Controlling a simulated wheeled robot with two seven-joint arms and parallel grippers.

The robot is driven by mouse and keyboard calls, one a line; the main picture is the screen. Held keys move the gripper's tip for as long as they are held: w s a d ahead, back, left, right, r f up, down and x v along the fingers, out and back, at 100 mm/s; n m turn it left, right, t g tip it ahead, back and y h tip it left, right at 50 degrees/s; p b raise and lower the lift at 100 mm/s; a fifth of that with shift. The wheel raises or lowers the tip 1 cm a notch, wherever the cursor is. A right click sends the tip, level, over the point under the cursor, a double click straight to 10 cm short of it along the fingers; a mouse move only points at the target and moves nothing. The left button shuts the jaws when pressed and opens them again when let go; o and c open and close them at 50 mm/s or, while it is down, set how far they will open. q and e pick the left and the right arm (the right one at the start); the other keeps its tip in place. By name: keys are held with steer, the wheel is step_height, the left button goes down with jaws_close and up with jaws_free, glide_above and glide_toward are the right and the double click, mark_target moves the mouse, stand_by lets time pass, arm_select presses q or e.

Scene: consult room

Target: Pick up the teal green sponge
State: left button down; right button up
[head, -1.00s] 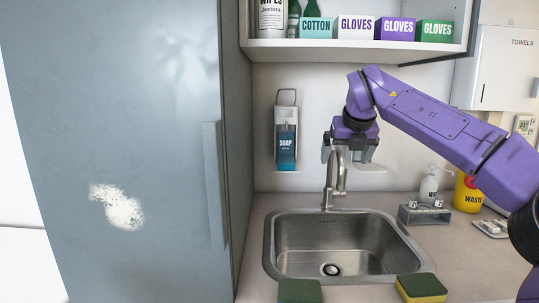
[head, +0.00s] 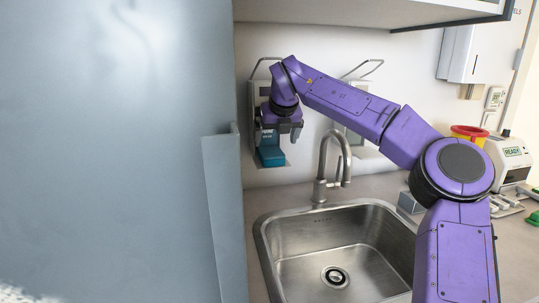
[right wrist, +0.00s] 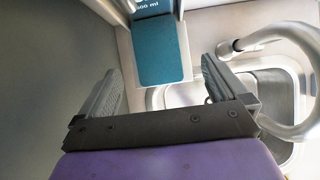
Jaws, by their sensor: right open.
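I cannot make out a teal green sponge in either current view. The teal surface (head: 271,157) below my right gripper belongs to the wall soap dispenser; in the right wrist view it is a teal panel (right wrist: 163,52) with white "ml" print above. My right gripper (head: 281,136) is open in front of the dispenser, left of the tap. In the right wrist view the open jaws (right wrist: 160,70) have nothing between them but the view of the dispenser beyond. My left gripper is not in view.
The steel sink (head: 300,238) and curved tap (head: 325,165) stand below and right of my gripper. A grey cabinet door (head: 110,150) fills the left. A shelf (head: 370,12) hangs above. A second dispenser (head: 357,130) is behind my arm.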

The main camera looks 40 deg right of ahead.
mark_target(271, 151)
steer(key=p+x, duration=0.1)
steer(key=x, duration=0.4)
steer(key=shift+w+f, duration=0.25)
steer(key=shift+w, duration=0.15)
steer(key=c, duration=1.1)
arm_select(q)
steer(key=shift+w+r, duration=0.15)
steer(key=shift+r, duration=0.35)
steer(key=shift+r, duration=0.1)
arm_select(e)
steer(key=shift+r, duration=0.15)
